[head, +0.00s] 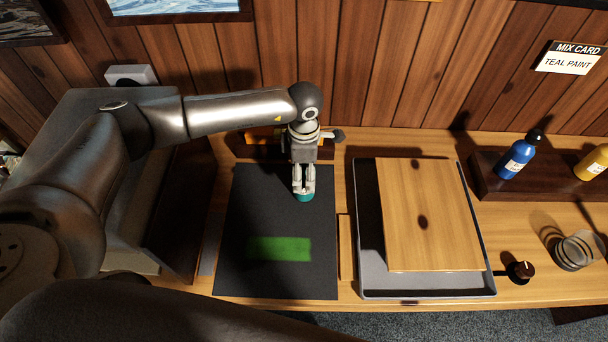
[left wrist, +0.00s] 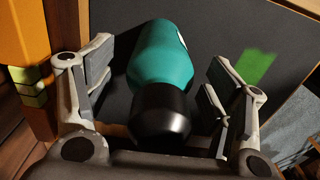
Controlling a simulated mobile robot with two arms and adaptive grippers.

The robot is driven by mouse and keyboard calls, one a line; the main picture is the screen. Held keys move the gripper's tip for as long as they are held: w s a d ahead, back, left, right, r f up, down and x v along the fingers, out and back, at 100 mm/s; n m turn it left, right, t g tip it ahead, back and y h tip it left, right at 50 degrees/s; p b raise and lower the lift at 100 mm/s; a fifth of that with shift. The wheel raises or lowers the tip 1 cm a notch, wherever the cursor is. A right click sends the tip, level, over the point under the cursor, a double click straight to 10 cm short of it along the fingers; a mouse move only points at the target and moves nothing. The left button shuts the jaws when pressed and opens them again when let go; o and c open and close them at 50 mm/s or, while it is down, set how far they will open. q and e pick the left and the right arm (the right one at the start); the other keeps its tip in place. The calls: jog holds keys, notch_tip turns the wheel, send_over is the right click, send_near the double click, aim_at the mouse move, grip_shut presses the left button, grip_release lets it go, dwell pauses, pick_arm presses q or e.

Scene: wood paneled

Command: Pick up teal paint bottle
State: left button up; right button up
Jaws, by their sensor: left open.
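The teal paint bottle (left wrist: 162,58) with a black cap (left wrist: 160,112) is between the open fingers of my left gripper in the left wrist view. Its cap points toward the gripper's palm, and a gap shows on each side of the bottle. In the head view my left gripper (head: 304,186) points down over the dark mat (head: 245,205). Only a bit of the teal bottle (head: 304,198) shows below the fingertips; the rest is hidden by the gripper. My right gripper is not in view.
A green patch (head: 279,248) lies on the mat. A wooden board (head: 430,210) rests on a grey tray (head: 366,250) to the right. A blue bottle (head: 515,160) and a yellow bottle (head: 592,163) stand on a dark rack at right. A wall card (head: 570,58) reads "TEAL PAINT".

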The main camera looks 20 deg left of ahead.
pick_arm(q)
jog(key=shift+f, duration=0.6)
jog(key=c, duration=1.3)
jog(key=shift+r, duration=0.15)
jog(key=shift+r, duration=0.2)
notch_tip(320, 180, up, 4)
jog(key=shift+s+d+f+p, duration=0.1)
jog(key=shift+f+p, duration=0.15)
jog(key=shift+p, duration=0.75)
jog(key=s+r+p, duration=0.2)
jog(key=r, duration=0.1)
jog(key=shift+s+d, duration=0.15)
jog(key=shift+d, duration=0.15)
jog(key=s+d+r, duration=0.1)
jog(key=s+r, duration=0.1)
jog(key=s, duration=0.1)
jog(key=s+d+r, duration=0.1)
jog(key=s+r, duration=0.1)
jog(key=s, duration=0.2)
jog(key=s+d+r, duration=0.1)
jog(key=s+r, duration=0.1)
jog(key=s, duration=0.2)
